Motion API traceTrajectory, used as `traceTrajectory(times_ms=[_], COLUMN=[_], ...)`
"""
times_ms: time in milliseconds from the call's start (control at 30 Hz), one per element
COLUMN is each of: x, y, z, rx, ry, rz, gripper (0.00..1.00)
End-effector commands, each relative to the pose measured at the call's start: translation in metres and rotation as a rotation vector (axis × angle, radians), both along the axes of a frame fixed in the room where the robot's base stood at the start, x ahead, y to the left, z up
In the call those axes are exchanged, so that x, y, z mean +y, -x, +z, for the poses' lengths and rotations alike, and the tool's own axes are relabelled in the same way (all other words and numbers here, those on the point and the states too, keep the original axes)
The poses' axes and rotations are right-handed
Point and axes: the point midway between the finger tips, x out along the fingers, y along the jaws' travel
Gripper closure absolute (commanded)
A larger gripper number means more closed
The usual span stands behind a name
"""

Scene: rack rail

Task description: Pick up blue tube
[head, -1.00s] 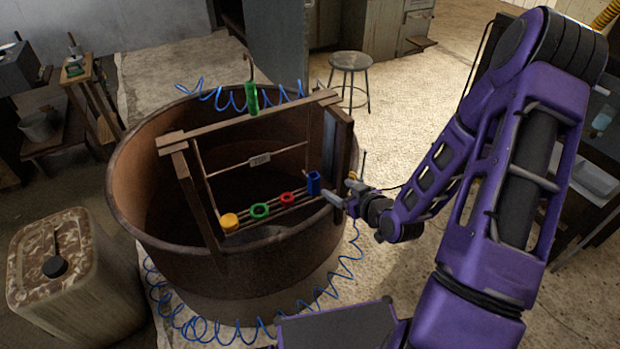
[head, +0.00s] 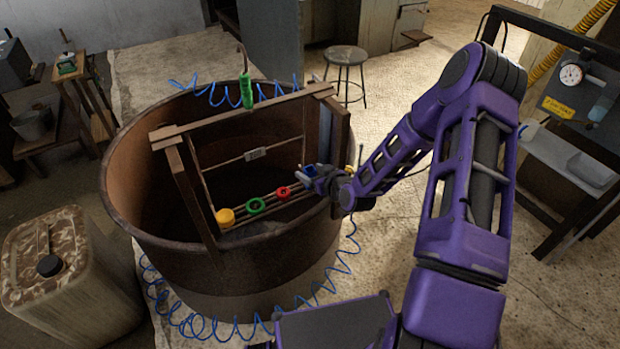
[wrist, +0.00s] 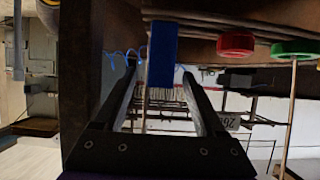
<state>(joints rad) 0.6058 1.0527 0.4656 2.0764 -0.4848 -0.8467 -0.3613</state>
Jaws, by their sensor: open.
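The blue tube (wrist: 163,55) stands out in the wrist view, upper middle, between the lines of my gripper's two fingers (wrist: 160,75). In the head view the blue tube (head: 310,171) shows only in part, at the right end of the rail, with my gripper (head: 315,175) around or in front of it. My gripper is open. The fingers lie on either side of the tube in the wrist view; I cannot tell whether they touch it.
A red ring (head: 283,192), a green ring (head: 256,205) and a yellow piece (head: 225,217) sit along the rail, left of the tube. The wooden frame (head: 172,132) stands in a large rusty tub (head: 125,190). A green handle (head: 246,92) hangs at the top beam.

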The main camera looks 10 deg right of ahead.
Motion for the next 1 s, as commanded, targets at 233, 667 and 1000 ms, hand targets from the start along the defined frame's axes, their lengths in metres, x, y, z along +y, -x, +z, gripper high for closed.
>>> traceTrajectory(times_ms=[233, 667, 1000], x=[0.011, 0.012, 0.012], y=[-0.032, -0.036, -0.036], z=[-0.017, -0.019, -0.019], rx=[0.000, 0.000, 0.000], ry=[-0.001, 0.000, 0.000], rz=[0.000, 0.000, 0.000], gripper=[0.28, 0.49, 1.00])
